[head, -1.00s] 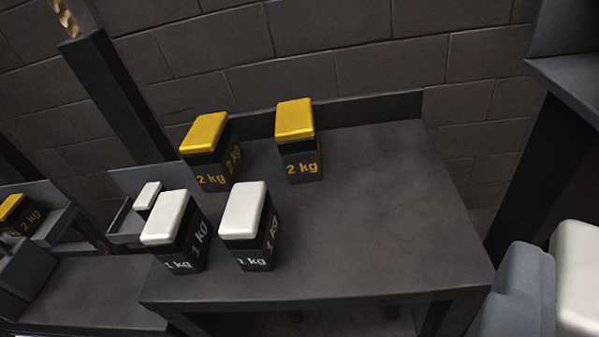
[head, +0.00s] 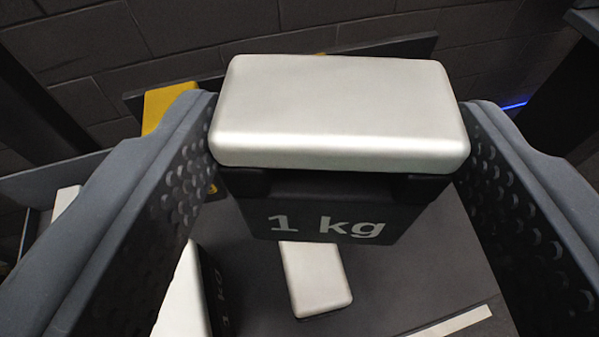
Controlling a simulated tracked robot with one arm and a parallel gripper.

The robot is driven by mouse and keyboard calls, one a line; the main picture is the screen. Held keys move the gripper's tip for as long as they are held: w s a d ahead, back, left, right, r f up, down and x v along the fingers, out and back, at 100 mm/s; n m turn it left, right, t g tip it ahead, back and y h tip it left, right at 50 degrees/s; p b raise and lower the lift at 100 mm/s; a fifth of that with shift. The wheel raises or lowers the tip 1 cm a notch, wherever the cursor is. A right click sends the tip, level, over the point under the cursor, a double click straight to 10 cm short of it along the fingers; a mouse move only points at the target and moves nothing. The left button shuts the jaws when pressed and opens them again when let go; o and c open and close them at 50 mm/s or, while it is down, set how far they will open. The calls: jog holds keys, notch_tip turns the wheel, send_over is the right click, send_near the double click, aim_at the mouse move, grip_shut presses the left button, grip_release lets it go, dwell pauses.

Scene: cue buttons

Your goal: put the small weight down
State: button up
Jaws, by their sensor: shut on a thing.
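My gripper (head: 340,130) is shut on a 1 kg weight (head: 325,215), a dark block with a white top, labelled "1 kg" on its front. The grey jaws grip it from both sides. The held weight is above the dark table (head: 400,275) and hides part of it. Two other white-topped weights show below it: one (head: 316,280) under the held weight and one (head: 185,300) to the left, beside the left jaw. A yellow-topped weight (head: 160,106) stands behind the left jaw, mostly hidden.
Bare table shows to the right of the lower white-topped weight, with a pale strip (head: 455,322) at the bottom right. A grey tray (head: 30,190) with a white-topped thing is at the far left. A dark brick wall (head: 200,30) stands behind.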

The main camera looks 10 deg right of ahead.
jog(key=shift+w+a+r, duration=0.1)
jog(key=shift+w+a, duration=0.1)
jog(key=shift+a, duration=0.1)
jog(key=shift+a, duration=0.15)
jog(key=shift+w+a+y, duration=0.1)
jog(key=shift+a+y, duration=0.1)
jog(key=shift+y, duration=0.1)
jog(key=w+a+r+n+y, duration=0.1)
jog(key=w+r+n+y, duration=0.2)
jog(key=w, duration=0.2)
jog(key=w+d+r+y+p, duration=0.1)
jog(key=w+d+r, duration=0.1)
jog(key=d, duration=1.1)
jog(key=shift+n+t, duration=0.3)
jog(key=shift+t, duration=0.1)
jog(key=f+b, duration=0.1)
jog(key=f, duration=0.7)
jog(key=f+b, duration=0.2)
jog(key=f, duration=0.7)
jog(key=shift+s+a+f, duration=0.1)
jog(key=shift+s+f, duration=0.1)
jog(key=shift+f, duration=0.05)
jog(key=o, duration=1.8)
jog(key=shift+c, duration=0.2)
